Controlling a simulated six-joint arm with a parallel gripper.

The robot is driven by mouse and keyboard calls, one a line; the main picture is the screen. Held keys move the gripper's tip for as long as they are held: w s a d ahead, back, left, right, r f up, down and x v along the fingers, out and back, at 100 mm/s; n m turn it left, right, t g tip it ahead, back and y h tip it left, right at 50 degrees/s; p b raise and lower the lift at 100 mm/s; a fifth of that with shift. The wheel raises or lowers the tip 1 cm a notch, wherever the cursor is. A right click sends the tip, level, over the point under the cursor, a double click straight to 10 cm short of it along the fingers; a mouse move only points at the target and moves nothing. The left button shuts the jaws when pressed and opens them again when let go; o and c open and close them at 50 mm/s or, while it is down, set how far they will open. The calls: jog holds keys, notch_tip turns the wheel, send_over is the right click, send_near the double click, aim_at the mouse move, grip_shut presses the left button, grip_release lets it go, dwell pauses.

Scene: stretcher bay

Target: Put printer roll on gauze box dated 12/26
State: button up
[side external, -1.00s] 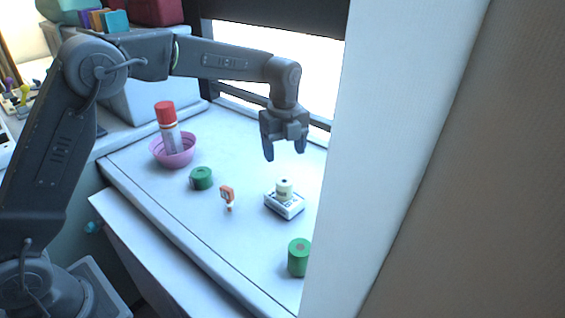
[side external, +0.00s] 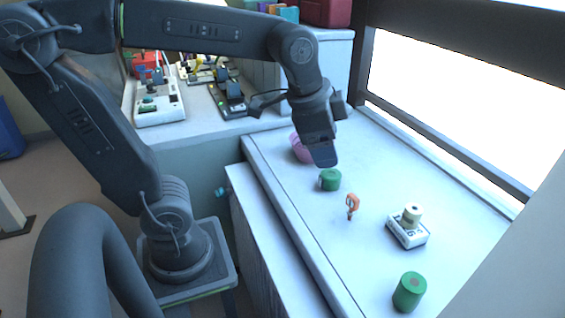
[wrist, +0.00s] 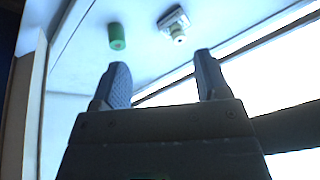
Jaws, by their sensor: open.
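The printer roll, a short cream cylinder (side external: 412,213), stands upright on a white box with dark print, the gauze box (side external: 408,236). Its date is too small to read. In the wrist view the roll (wrist: 179,36) and the box (wrist: 173,18) show together at the top, beyond my fingers. My gripper (side external: 322,152) is in the air to the left of them in the side view, in front of the pink bowl. It is well apart from the roll. In the wrist view its two fingers (wrist: 162,78) are spread with nothing between them.
A green cylinder (side external: 409,292) stands near the counter's front right, another green roll (side external: 330,180) below my gripper. A small orange item (side external: 352,206) stands between. The pink bowl (side external: 301,150) is partly hidden by my gripper. A window frame (side external: 440,150) edges the counter. Counter around the box is clear.

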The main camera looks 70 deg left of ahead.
jog(key=s+f+n+t, duration=0.1)
jog(key=s+f+n, duration=0.2)
jog(key=s+n, duration=0.3)
jog(key=shift+s+a, duration=0.35)
jog(key=shift+s, duration=0.45)
